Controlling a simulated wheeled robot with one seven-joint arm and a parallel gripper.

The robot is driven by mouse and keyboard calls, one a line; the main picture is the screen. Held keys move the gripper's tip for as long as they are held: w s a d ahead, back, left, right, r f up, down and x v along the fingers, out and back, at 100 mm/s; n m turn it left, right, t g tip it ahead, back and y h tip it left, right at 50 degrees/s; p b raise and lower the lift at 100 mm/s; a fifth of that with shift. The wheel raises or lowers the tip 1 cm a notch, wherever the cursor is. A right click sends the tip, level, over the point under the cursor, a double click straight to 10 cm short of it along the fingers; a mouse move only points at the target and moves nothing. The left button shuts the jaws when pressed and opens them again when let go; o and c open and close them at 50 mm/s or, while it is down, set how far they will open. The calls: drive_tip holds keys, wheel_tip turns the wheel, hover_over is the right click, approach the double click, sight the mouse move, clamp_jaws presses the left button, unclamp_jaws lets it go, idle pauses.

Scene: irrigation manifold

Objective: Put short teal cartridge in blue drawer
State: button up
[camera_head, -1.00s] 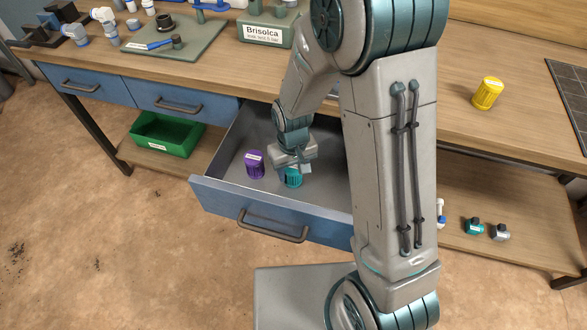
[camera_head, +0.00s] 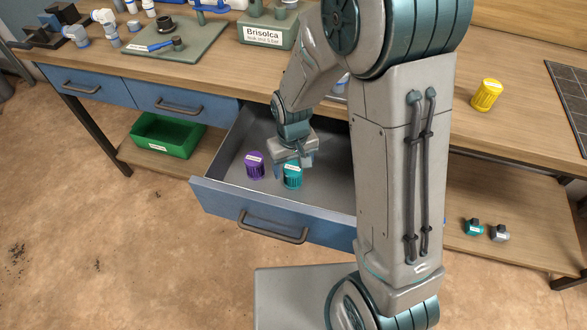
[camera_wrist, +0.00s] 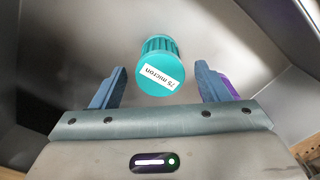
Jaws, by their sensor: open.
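The short teal cartridge (camera_head: 292,177) stands on the floor of the open blue drawer (camera_head: 265,214). In the wrist view the teal cartridge (camera_wrist: 158,66) carries a white label reading "75 micron". My gripper (camera_head: 292,163) is inside the drawer, just above and behind the cartridge. In the wrist view its two blue fingers (camera_wrist: 160,90) are apart, one on each side of the cartridge, with gaps between them and it. A purple cartridge (camera_head: 255,165) stands in the drawer to the left of the teal one; it is partly hidden behind a finger in the wrist view.
A yellow cartridge (camera_head: 487,95) stands on the bench top at right. A green bin (camera_head: 167,135) sits on the lower shelf at left. Teal and grey fittings (camera_head: 486,229) lie on the lower shelf at right. My arm hides the drawer's right end.

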sight(293, 168)
wheel_tip(293, 168, up, 10)
drive_tip(key=f, duration=0.1)
drive_tip(key=s+d+r+m+t, duration=0.2)
drive_tip(key=s+d+r+m, duration=0.1)
drive_tip(key=s+d+r, duration=0.7)
drive_tip(key=shift+s+d+r+m+p, duration=0.15)
drive_tip(key=shift+s+d+m+p, duration=0.3)
drive_tip(key=shift+s+d, duration=0.6)
